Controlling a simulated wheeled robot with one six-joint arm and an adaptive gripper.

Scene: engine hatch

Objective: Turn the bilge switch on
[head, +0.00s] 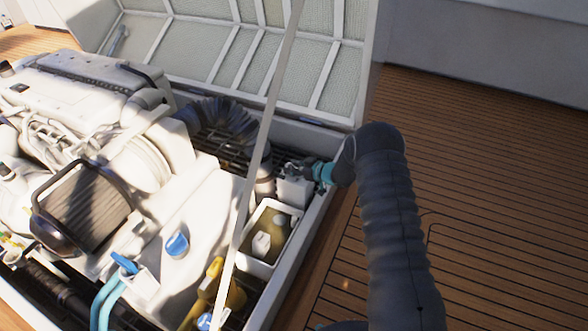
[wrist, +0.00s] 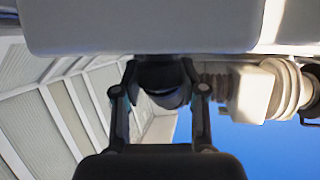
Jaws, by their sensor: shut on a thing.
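My gripper (head: 292,170) is at the end of my dark arm, at the top of a small white box (head: 294,191) near the hatch's right edge. In the wrist view, the two fingers of my gripper (wrist: 161,92) are closed around a dark rounded knob (wrist: 166,98), which appears to be the bilge switch. The knob sits against a large pale surface (wrist: 140,25) that fills the top of that view. The fingers hide part of the knob, and its on or off position cannot be read.
A white engine (head: 90,100) fills the hatch to the left. An open tray (head: 262,268) lies in front of the box. A pale diagonal strut (head: 262,135) crosses close by on the left. The raised lid (head: 245,50) stands behind. Wooden deck (head: 490,190) on the right is clear.

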